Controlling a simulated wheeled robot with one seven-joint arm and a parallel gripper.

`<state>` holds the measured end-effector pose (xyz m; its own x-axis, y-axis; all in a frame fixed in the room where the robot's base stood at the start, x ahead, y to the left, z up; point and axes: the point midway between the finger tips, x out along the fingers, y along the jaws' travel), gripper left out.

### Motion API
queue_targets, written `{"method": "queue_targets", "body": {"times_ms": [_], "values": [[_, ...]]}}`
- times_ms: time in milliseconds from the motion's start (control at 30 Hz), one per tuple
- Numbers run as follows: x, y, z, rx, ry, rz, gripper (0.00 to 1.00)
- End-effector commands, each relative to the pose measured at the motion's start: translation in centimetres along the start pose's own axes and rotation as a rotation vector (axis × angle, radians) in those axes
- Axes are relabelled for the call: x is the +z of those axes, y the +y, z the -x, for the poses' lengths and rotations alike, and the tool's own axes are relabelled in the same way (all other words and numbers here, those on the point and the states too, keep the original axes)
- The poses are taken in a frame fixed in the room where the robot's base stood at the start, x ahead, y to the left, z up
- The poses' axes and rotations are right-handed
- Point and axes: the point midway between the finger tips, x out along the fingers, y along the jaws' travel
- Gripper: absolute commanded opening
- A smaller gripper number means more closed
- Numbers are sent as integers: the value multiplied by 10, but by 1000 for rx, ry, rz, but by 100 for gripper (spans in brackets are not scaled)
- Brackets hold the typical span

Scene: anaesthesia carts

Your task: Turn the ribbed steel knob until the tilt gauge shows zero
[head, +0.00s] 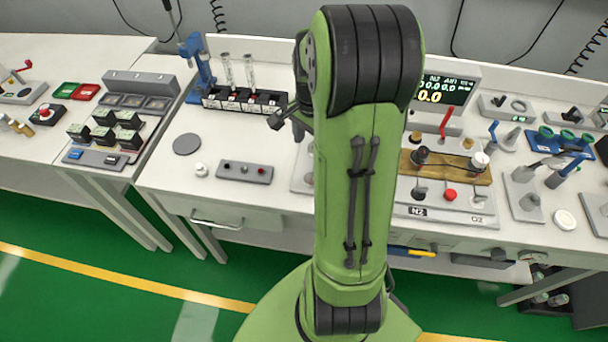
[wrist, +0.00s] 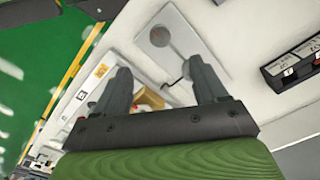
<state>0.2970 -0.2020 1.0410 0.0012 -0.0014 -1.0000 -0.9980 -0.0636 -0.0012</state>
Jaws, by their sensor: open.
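I cannot make out with certainty the ribbed steel knob or the tilt gauge in either view. My green arm covers the middle of the bench in the head view and may hide them. A pale plate (head: 301,178) shows partly beside the arm. In the wrist view, a light plate (wrist: 203,62) with a grey disc (wrist: 160,37) and a thin bent rod lies beyond my fingers; I cannot tell what it belongs to. My gripper (wrist: 160,75) is open, its two dark fingers apart with nothing held between them. In the head view it is mostly hidden behind the arm.
A wooden board (head: 451,171) with a dark and a pale round post stands right of my arm, near a red button (head: 450,194). Left are a grey button box (head: 244,172), a small white knob (head: 201,169) and a vial rack (head: 244,100). Clear bench lies around the grey disc (head: 187,144).

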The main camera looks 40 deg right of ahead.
Motion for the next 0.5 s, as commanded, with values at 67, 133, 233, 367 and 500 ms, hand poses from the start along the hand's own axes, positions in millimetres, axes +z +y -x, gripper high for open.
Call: {"method": "queue_targets", "body": {"times_ms": [67, 133, 233, 367, 500], "values": [[1, 1, -23, 5, -5, 1, 72], [1, 1, -42, 5, -6, 2, 72], [1, 1, -67, 5, -5, 2, 72], [1, 1, -100, 4, -4, 3, 72], [1, 1, -126, 3, -4, 4, 72]]}}
